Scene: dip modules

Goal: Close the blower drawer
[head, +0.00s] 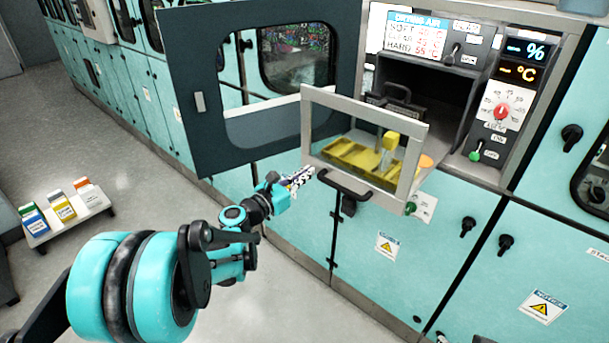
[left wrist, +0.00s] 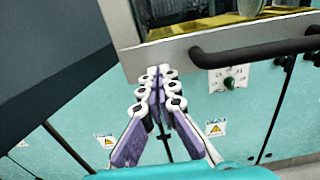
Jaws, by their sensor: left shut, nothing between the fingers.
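The blower drawer (head: 412,160) is pulled out from its opening in the teal cabinet. It has a grey-framed clear front, a black bar handle (head: 344,185) low on that front, and yellow items inside. My left gripper (head: 308,172) is shut and empty, close to the lower left corner of the drawer front. In the left wrist view the fingertips (left wrist: 157,72) lie over the lower frame of the drawer front (left wrist: 175,52), left of the handle (left wrist: 255,50). I cannot tell whether they touch it. My right gripper is not in view.
A dark-framed cabinet door with a window (head: 180,95) stands open to the left of the drawer. A control panel with a red knob (head: 502,111) is right of the opening. A low white stand (head: 75,222) with several small boxes is on the floor at left. The floor between is clear.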

